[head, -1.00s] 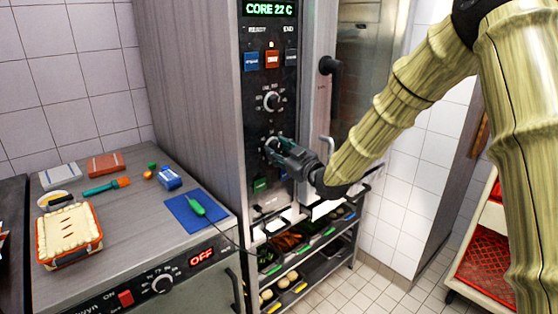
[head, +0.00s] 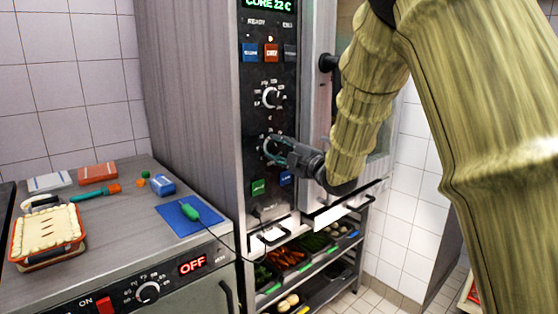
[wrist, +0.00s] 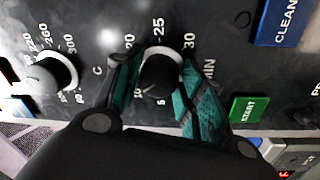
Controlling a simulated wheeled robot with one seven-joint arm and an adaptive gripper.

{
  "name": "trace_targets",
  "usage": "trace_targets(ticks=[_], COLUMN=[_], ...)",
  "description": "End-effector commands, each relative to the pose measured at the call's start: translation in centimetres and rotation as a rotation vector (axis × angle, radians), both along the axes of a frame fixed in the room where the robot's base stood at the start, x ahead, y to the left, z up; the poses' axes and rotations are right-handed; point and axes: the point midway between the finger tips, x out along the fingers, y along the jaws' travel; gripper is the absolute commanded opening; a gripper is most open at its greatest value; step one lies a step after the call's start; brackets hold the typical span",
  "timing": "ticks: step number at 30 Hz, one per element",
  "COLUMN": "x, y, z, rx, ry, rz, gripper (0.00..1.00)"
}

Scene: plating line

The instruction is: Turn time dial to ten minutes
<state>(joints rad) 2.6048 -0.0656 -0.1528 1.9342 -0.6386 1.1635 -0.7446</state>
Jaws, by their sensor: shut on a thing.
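The time dial (wrist: 161,72) is a round dark knob on the oven's black panel, with minute numbers around it and "MIN" at its right. My gripper (wrist: 160,66) has teal fingers, one on each side of the knob, and is shut on it.
The temperature dial (wrist: 50,75) is beside it, and is the upper dial (head: 270,97) in the head view. The green START button (wrist: 249,109) is close to the right finger. A counter (head: 130,225) with a pie (head: 46,232) stands left; a door handle (head: 328,63) is right.

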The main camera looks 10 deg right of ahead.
Motion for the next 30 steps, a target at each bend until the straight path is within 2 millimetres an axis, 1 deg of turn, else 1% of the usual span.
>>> trace_targets(ticks=[1, 10, 26, 27, 29, 30], x=[0.0, 0.02, 0.02, 0.02, 0.02, 0.02], y=[0.01, -0.01, -0.08, -0.08, -0.08, -0.07], z=[-0.41, -0.16, -0.05, -0.05, -0.05, -0.06], rx=[-0.026, -0.123, -0.144, -0.144, -0.144, -0.144], ry=[-0.015, -0.07, -0.082, -0.082, -0.082, -0.082], rz=[-0.001, 0.0, -0.001, -0.001, -0.001, -0.001], gripper=[0.16, 0.16, 0.16, 0.41, 0.52, 0.59])
